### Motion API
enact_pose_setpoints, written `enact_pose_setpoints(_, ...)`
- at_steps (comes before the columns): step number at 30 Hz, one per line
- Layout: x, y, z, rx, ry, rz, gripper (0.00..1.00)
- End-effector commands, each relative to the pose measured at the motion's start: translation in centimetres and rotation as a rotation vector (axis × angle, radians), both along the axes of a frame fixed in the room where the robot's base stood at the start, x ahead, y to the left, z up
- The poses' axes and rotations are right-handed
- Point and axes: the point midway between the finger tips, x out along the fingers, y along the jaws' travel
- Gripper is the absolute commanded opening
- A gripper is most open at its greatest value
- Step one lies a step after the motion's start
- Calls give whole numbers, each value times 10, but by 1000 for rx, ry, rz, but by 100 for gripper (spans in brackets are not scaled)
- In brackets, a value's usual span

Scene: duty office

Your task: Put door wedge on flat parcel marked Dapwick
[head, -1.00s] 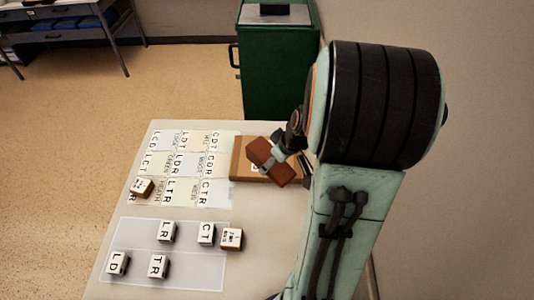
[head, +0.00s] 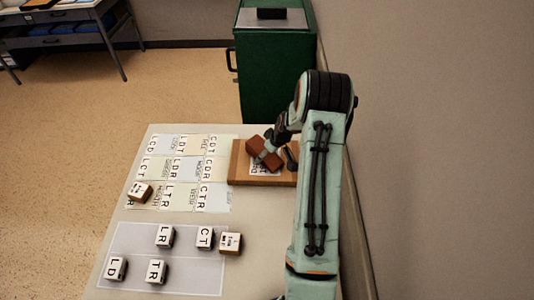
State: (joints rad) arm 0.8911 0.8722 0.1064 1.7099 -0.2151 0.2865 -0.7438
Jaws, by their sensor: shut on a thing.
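The door wedge (head: 263,153) is a reddish-brown block. My gripper (head: 270,149) is shut on it, over the flat parcel. The flat parcel (head: 243,177) is a brown box with a white label, lying at the back right of the table. The wedge and gripper hide part of the parcel and its label, so I cannot read the name. I cannot tell whether the wedge touches the parcel.
A sheet grid of lettered cards (head: 180,170) lies left of the parcel. A pale mat (head: 190,277) in front holds several lettered blocks. A small brown box (head: 140,193) sits on the cards, another (head: 230,243) by the mat's edge. A green cabinet (head: 275,70) stands behind the table.

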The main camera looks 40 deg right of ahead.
Motion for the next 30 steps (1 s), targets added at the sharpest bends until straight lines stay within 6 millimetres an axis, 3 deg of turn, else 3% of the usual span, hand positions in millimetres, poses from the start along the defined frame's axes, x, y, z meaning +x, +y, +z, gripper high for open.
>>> enact_pose_setpoints(11, 0, 0, -4, -1, -1, 0, 13)
enact_pose_setpoints(12, 0, 0, -4, -1, -1, 0, 63)
enact_pose_setpoints(14, 0, 0, -4, -1, -1, 0, 80)
enact_pose_setpoints(24, 0, 0, -2, -1, -1, 0, 80)
enact_pose_setpoints(30, -10, -1, 24, -5, -3, -1, 80)
